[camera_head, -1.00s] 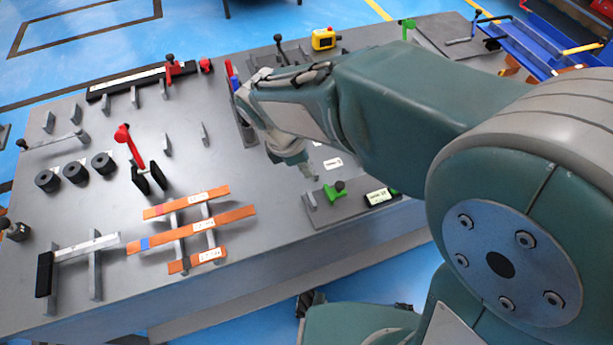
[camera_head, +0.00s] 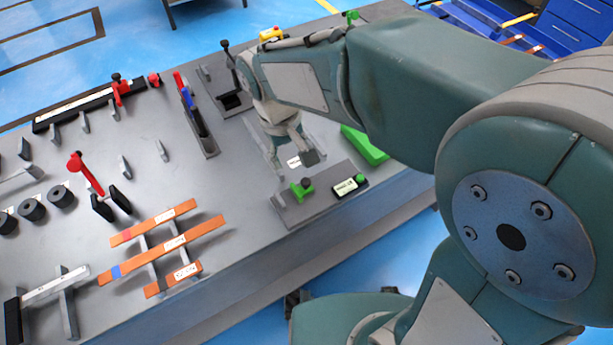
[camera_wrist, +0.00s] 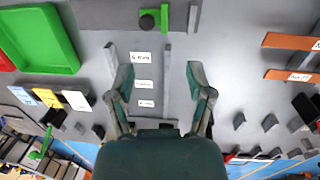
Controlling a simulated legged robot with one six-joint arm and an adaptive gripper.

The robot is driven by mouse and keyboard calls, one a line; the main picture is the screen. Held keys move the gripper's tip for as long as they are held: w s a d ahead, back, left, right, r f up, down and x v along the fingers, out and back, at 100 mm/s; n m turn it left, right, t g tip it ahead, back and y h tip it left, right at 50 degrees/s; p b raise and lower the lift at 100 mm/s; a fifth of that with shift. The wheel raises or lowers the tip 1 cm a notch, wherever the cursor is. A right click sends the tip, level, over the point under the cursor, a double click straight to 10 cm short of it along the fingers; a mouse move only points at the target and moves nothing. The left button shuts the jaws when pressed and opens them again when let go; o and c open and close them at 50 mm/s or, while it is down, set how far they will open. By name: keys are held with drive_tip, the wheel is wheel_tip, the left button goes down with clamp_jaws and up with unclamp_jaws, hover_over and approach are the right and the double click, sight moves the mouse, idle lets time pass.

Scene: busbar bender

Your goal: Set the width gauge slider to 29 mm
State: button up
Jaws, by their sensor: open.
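The width gauge is a dark grey plate (camera_head: 322,203) near the table's front edge. Its green slider (camera_head: 302,189) with a dark knob stands on the plate's left part. A small display (camera_head: 350,185) with a green button lies at the right; its reading is too small to tell. In the wrist view, the slider (camera_wrist: 155,17) is at the top centre, beyond my fingertips. My gripper (camera_head: 292,162) is open and empty, pointing down behind the gauge, apart from the slider. The wrist view shows its two spread fingers (camera_wrist: 163,76) with labels on the table between them.
A green tray (camera_head: 365,145) lies right of my gripper, partly behind my arm. Orange bars (camera_head: 165,245) rest on supports at the left. A blue-and-red lever device (camera_head: 195,115) and a black-knobbed lever (camera_head: 230,75) stand behind. Table between bars and gauge is clear.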

sight(305, 181)
drive_tip(key=d+f+m, duration=0.1)
drive_tip(key=f+m, duration=0.2)
drive_tip(key=d+f+m, duration=0.1)
drive_tip(key=f+m, duration=0.2)
drive_tip(key=f, duration=0.1)
drive_tip(key=w+d+f+m+y, duration=0.1)
drive_tip(key=f+m, duration=0.2)
drive_tip(key=shift+f+m, duration=0.3)
drive_tip(key=shift+f, duration=0.05)
